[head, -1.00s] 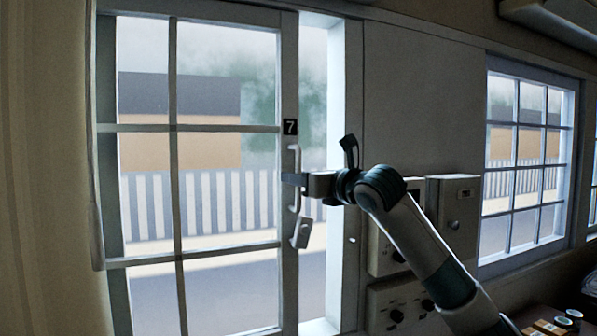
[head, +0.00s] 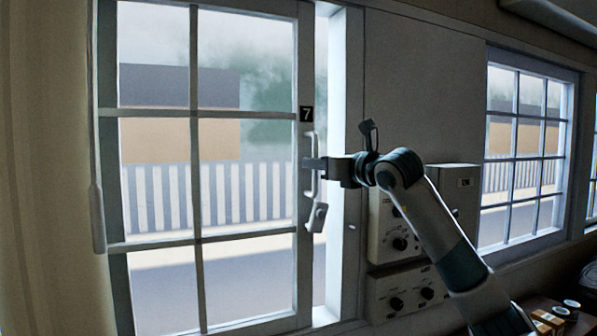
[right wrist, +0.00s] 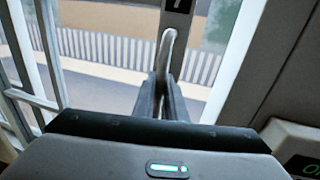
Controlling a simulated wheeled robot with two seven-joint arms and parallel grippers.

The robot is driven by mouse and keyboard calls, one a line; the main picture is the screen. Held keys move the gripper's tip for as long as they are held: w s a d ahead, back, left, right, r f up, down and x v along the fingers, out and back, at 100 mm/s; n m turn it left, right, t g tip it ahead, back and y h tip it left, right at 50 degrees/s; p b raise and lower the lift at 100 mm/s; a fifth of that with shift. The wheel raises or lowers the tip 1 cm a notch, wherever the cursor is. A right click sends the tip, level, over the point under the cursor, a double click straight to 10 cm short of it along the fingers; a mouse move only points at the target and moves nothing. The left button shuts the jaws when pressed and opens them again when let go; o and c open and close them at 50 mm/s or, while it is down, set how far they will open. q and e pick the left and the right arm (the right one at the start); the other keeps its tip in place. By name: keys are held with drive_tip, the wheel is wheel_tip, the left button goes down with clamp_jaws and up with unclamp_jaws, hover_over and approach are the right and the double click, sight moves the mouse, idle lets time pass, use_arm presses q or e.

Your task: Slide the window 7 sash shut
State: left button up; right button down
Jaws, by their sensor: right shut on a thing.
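The window 7 sash (head: 196,178) is a white framed sliding pane with a black "7" plate (head: 306,114) on its right stile. A narrow gap shows between that stile and the window frame's right jamb (head: 345,180). A pale vertical bar handle (head: 314,185) stands on the stile, with a small latch (head: 317,217) below it. My right gripper (head: 312,164) is shut on the handle from the right. In the right wrist view the fingers (right wrist: 163,98) close around the handle bar (right wrist: 167,48). My left gripper is not in view.
Grey control boxes (head: 392,235) with knobs are on the wall right of the window, below and behind my right arm. Another window (head: 523,155) is farther right. Small round-topped items (head: 562,312) lie on a surface at the lower right.

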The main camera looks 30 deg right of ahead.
drive_tip(key=d, duration=0.8)
drive_tip(key=shift+s+d+r+b, duration=0.15)
drive_tip(key=shift+s+d+b, duration=0.1)
drive_tip(key=shift+b, duration=0.05)
drive_tip(key=c, duration=1.8)
unclamp_jaws()
drive_tip(key=shift+d, duration=0.25)
